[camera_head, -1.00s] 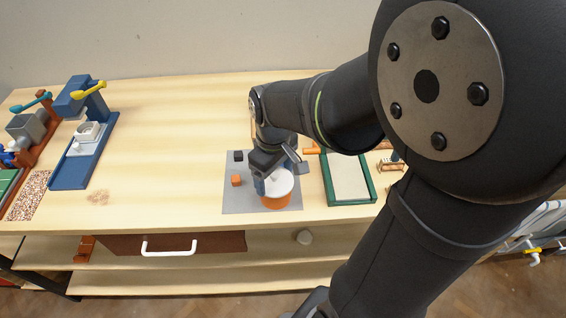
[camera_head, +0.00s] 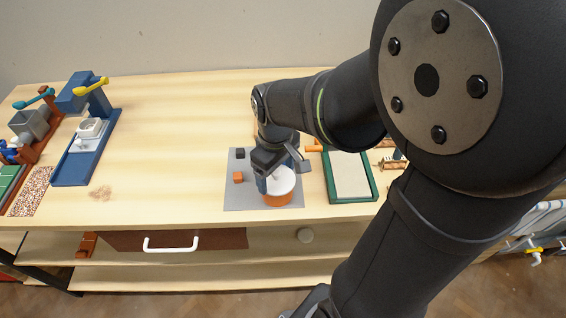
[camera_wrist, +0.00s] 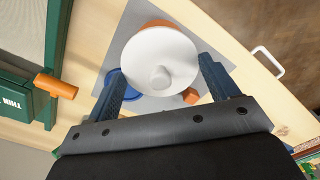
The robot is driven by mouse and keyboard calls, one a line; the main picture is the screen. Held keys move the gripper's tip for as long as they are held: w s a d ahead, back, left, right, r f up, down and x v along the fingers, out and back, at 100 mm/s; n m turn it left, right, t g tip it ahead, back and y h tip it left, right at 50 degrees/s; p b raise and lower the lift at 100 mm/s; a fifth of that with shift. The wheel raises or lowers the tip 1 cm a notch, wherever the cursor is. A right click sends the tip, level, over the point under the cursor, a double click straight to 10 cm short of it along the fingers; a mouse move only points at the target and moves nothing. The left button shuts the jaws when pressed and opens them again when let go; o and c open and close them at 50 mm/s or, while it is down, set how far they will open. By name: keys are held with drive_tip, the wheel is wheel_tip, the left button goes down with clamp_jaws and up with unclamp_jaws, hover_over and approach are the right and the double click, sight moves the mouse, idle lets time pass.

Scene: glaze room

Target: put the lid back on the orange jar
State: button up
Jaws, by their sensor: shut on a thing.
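The orange jar (camera_head: 285,201) stands upright on a grey mat, below my gripper. The white round lid (camera_head: 284,183) is over the jar's mouth; in the wrist view the lid (camera_wrist: 157,55) shows a round knob in its middle. My gripper (camera_head: 272,178) points down, with its two fingers (camera_wrist: 160,78) on either side of the lid, shut on it. In the wrist view a strip of the orange jar (camera_wrist: 155,24) shows past one edge of the lid. I cannot tell whether the lid is seated or just above the rim.
The grey mat (camera_head: 238,198) also holds an orange block (camera_head: 238,177) and a dark block (camera_head: 240,154). A green-framed tray (camera_head: 349,175) stands close on the right. A blue round thing (camera_wrist: 122,84) shows beside the lid in the wrist view. The table's middle left is clear.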

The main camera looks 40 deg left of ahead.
idle(0.3)
drive_tip(key=o, duration=0.9)
drive_tip(key=shift+r, duration=3.5)
clamp_jaws()
drive_tip(key=shift+f, duration=0.1)
